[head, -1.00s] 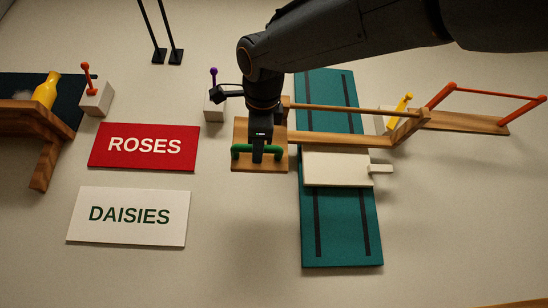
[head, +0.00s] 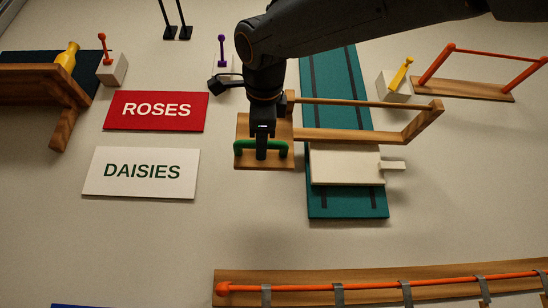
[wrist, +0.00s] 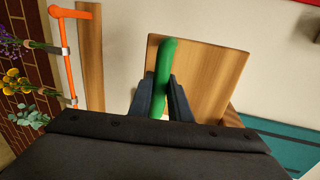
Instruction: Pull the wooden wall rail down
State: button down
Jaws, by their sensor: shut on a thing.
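The wooden wall rail (head: 345,136) is an open wooden frame that crosses a teal panel (head: 346,205) with dark vertical slots. A white block (head: 345,168) sits just under it on the panel. At its left end is a wooden plate (head: 284,160) with a green handle (head: 243,150). My gripper (head: 261,154) is shut on this green handle. In the wrist view the handle (wrist: 167,58) stands between my fingers (wrist: 160,98), in front of the wooden plate (wrist: 220,75). My wrist hides the middle of the handle in the head view.
Red ROSES (head: 156,110) and white DAISIES (head: 141,171) signs are at left. A wooden shelf (head: 45,92) is at far left, an orange-railed shelf (head: 470,87) at upper right. A long orange bar (head: 310,287) runs along the bottom.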

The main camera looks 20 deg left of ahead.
jog(key=shift+f+b, duration=0.3)
jog(key=shift+f, duration=0.2)
jog(key=c, duration=1.6)
grip_release()
jog(key=shift+c, duration=0.2)
jog(key=v, duration=0.7)
jog(key=shift+s+d, duration=0.15)
jog(key=shift+s, duration=0.2)
jog(key=shift+r, duration=0.15)
